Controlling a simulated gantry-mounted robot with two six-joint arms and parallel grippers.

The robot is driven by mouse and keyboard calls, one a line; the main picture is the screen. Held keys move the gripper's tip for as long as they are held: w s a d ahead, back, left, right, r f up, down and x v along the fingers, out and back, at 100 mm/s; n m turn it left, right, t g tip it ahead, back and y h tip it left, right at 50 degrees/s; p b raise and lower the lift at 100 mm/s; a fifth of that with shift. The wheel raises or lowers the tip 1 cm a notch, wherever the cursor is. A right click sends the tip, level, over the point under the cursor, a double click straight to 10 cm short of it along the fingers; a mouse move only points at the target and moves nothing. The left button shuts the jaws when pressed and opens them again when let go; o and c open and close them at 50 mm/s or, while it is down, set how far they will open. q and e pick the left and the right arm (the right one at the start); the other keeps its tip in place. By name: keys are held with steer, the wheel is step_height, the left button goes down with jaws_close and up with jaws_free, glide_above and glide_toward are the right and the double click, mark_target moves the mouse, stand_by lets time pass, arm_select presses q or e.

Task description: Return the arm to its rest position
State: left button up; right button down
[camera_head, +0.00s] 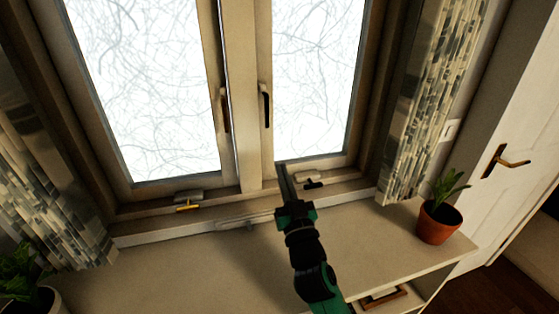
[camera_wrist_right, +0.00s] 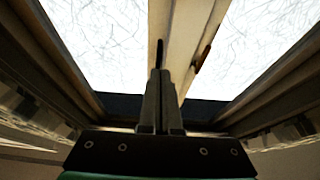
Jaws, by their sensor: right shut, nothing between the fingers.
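My right gripper (camera_head: 285,176) reaches up over the white surface toward the window in the head view. Its fingers look shut and empty. In the right wrist view the two fingers of my right gripper (camera_wrist_right: 161,85) lie side by side, pointing at the window's middle post. Whether the fingertips touch the window frame cannot be told. My left gripper and left arm do not show in the head view.
The window (camera_head: 243,120) has two panes and a dark handle (camera_head: 266,105). A potted plant (camera_head: 437,222) stands on the white surface (camera_head: 190,275) at right, near a white door (camera_head: 520,150). Patterned curtains (camera_head: 433,90) hang at both sides. A drawer (camera_head: 385,298) is below.

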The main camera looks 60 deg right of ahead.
steer(key=shift+s+a+f, duration=0.15)
stand_by(0.5)
